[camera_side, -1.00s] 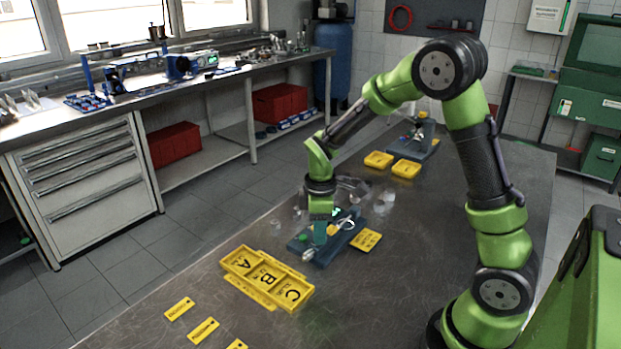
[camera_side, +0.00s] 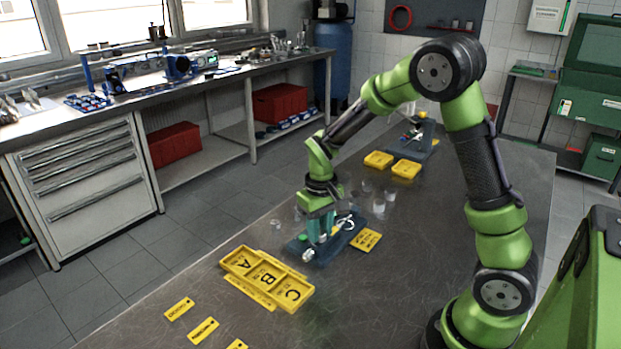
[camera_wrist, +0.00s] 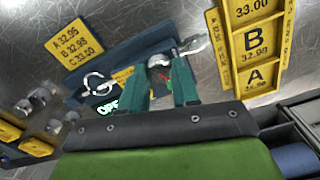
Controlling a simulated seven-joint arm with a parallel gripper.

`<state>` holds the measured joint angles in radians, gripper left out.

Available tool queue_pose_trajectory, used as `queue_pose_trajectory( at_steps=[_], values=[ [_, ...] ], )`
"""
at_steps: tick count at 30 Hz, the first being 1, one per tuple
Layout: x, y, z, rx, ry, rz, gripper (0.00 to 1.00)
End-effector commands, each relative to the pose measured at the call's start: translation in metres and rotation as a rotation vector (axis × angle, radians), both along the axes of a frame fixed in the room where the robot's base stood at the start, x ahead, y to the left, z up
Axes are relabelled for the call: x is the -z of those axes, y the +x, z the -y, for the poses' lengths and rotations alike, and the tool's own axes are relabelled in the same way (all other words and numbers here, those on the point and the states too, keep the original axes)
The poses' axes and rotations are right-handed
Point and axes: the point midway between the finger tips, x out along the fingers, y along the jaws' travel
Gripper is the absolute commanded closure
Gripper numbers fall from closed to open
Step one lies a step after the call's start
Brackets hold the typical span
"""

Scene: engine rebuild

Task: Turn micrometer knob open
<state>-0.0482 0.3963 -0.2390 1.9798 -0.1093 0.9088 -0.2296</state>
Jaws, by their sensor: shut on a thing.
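The micrometer lies on a dark blue-grey stand (camera_side: 350,229) on the table. In the wrist view its pale curved frame (camera_wrist: 97,84) is left of my fingers, and the silver knob (camera_wrist: 159,61) is between the two fingertips. A silver end (camera_wrist: 193,46) shows beyond the right finger. My gripper (camera_side: 318,239) points down over the stand's near end; it also shows in the wrist view (camera_wrist: 158,80), shut on the knob. The fingers hide part of the knob. Green letters (camera_wrist: 107,107), partly covered, show beside the left finger.
A yellow tray marked A, B, C (camera_side: 268,281) is in front of the stand. A yellow label plate (camera_side: 366,240) lies to its right. Several clear cylinders (camera_side: 379,208) stand behind it. Yellow tags (camera_side: 203,331) lie at the front; the right of the table is bare.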

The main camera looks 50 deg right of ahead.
Motion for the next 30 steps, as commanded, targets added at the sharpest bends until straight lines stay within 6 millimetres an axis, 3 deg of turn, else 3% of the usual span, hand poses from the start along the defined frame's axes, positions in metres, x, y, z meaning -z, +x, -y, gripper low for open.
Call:
queue_pose_trajectory(
  at_steps=[30],
  values=[
    [0.0004, -0.0015, 0.0015, 0.9, -0.001, -0.001, 1.0]
  ],
)
